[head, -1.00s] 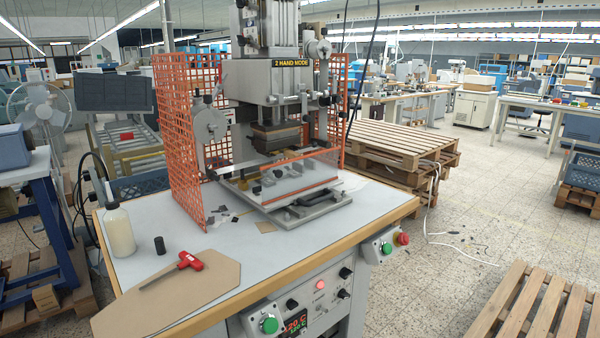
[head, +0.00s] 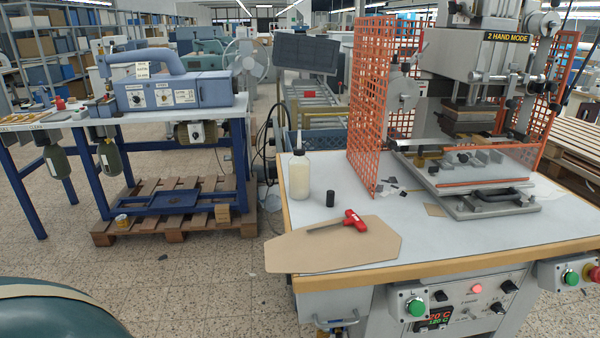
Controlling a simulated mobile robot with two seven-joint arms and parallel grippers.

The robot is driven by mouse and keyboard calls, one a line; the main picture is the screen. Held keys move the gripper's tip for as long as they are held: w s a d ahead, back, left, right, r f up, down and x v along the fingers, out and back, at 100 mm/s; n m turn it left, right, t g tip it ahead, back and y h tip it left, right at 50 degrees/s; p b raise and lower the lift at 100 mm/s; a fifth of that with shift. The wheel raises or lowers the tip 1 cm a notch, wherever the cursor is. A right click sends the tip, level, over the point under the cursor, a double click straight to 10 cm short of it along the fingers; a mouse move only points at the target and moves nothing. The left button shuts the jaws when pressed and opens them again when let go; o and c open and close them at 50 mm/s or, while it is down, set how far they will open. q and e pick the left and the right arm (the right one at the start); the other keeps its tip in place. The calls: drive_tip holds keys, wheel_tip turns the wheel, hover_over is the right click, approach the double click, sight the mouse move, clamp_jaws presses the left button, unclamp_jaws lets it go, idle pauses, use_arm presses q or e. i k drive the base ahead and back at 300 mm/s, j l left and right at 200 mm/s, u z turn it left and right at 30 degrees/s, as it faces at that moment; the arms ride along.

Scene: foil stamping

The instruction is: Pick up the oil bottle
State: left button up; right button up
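The oil bottle (head: 299,178) stands upright on the left part of the white-topped press table (head: 375,205).
A brown board (head: 340,248) with a red-handled tool (head: 352,220) lies in front of the bottle. An orange mesh guard (head: 368,120) and the stamping press (head: 470,70) stand to the right. A blue machine bench (head: 180,110) is at left, with open floor between.

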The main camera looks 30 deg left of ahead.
sight(299, 165)
drive_tip(key=k+j+u, duration=0.1)
drive_tip(key=k+j, duration=0.15)
drive_tip(key=j, duration=0.15)
drive_tip(key=k+j+u, duration=0.1)
drive_tip(key=j, duration=0.25)
drive_tip(key=k+j+u, duration=0.15)
drive_tip(key=k+j, duration=0.2)
drive_tip(key=j, duration=0.1)
